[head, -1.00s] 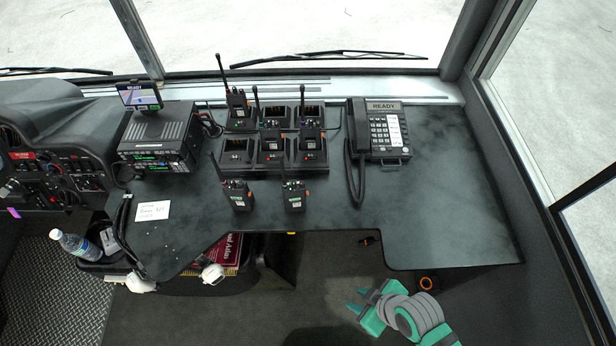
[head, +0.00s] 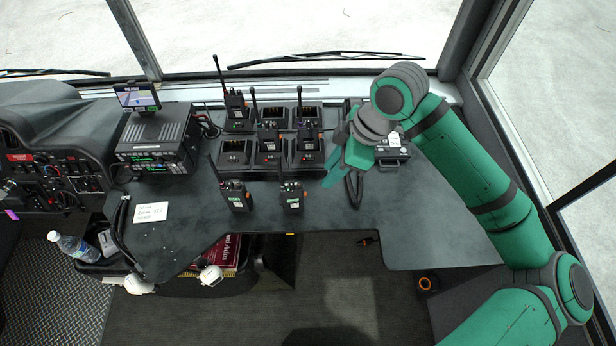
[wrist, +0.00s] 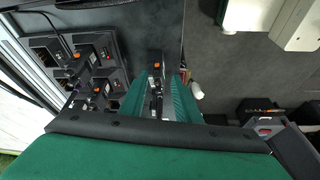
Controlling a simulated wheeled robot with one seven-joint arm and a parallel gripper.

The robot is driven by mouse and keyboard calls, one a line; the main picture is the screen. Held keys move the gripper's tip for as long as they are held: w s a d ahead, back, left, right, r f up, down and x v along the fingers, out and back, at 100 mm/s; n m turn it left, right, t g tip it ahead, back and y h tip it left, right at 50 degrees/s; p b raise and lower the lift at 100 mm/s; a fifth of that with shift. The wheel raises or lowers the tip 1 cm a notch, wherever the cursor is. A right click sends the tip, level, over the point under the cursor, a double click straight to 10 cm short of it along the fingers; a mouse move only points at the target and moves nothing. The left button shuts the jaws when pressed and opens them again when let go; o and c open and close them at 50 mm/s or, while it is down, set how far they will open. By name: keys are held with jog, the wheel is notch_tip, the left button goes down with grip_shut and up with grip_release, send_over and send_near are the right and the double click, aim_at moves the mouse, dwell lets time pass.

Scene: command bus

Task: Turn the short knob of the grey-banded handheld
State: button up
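More handhelds (head: 237,110) sit in the charger at the back. I cannot make out a grey band on any of them, nor the short knob. My gripper (head: 336,160) is above the desk, to the right of the right handheld. In the wrist view its green fingers (wrist: 159,82) are apart, with a handheld (wrist: 157,62) with an orange button showing between and beyond them; contact is not visible.
The multi-bay charger (head: 272,171) lies behind the standing handhelds. A radio unit (head: 155,145) and white card (head: 151,211) are left. The right desk area is clear.

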send_near(300, 184)
jog(key=shift+n, duration=0.4)
jog(key=x, duration=0.7)
jog(key=shift+f, duration=0.15)
jog(key=shift+y, duration=0.3)
grip_shut()
